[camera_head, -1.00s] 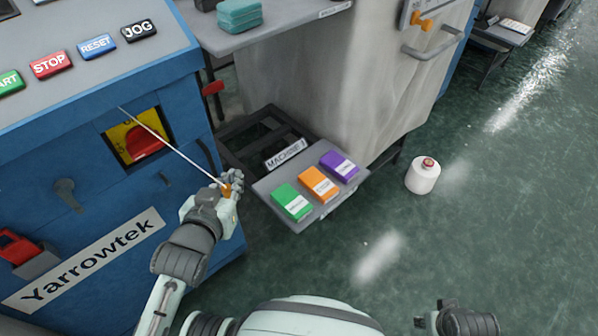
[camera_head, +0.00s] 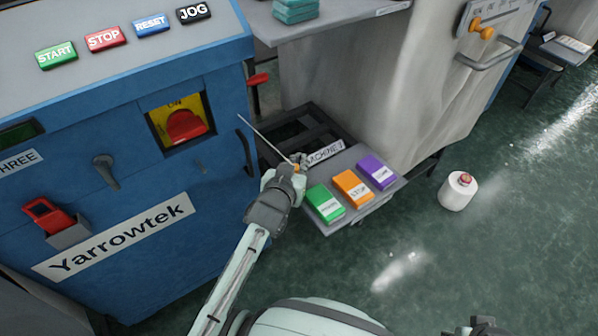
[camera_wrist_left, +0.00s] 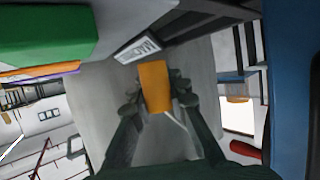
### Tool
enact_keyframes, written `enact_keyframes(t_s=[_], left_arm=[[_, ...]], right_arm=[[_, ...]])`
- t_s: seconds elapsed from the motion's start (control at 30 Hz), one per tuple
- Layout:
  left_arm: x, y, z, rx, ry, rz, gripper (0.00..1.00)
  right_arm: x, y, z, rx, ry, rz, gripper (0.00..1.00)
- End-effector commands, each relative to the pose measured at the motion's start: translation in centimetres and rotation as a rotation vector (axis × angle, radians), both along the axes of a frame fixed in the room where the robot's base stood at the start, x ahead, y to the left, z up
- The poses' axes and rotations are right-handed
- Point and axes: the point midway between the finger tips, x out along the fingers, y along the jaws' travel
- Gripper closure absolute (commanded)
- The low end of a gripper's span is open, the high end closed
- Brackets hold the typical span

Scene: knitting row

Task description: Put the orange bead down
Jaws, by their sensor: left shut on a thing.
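My left gripper (camera_head: 299,164) is shut on the orange bead (camera_head: 296,169), which has a thin pale rod or cord stretching up and left from it. In the left wrist view the orange bead (camera_wrist_left: 155,86) looks like an upright orange block between the fingers (camera_wrist_left: 154,98), with the pale line at its lower end. The gripper is near the left back edge of a small grey shelf (camera_head: 338,222); I cannot tell the height between them. My right gripper (camera_head: 480,328) is mostly cut off at the bottom edge, so its fingers do not show clearly.
The shelf carries a green box (camera_head: 325,203), an orange box (camera_head: 353,188) and a purple box (camera_head: 378,171), with a machine sign (camera_head: 325,152) behind. A blue machine (camera_head: 120,255) with a red switch (camera_head: 186,126) stands left.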

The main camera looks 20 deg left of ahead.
Motion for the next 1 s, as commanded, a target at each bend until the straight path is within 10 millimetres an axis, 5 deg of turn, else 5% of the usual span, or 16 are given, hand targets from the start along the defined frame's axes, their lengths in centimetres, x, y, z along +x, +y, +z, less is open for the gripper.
enact_keyframes(t_s=[0.2, 0.67, 0.7, 0.83, 1.0], left_arm=[[-0.1, 0.0, -3.3, 0.0, 0.003, 0.0, 0.98], [-0.1, 0.0, -4.2, 0.0, 0.002, 0.0, 0.98], [-0.1, 0.0, -4.1, 0.001, 0.001, 0.0, 0.83], [-0.1, 0.0, -4.1, 0.001, 0.001, 0.0, 0.67], [-0.1, 0.0, -4.1, 0.001, 0.001, 0.0, 0.64]], right_arm=[[0.0, 0.0, 0.9, -0.005, -0.002, -0.002, 0.6], [0.0, 0.1, 1.6, -0.006, -0.008, -0.003, 0.6], [-0.1, 0.1, 1.8, -0.008, -0.006, -0.003, 0.6], [-0.1, 0.1, 2.0, -0.007, -0.006, -0.003, 0.6], [0.0, 0.1, 2.1, -0.006, -0.011, -0.003, 0.6]])
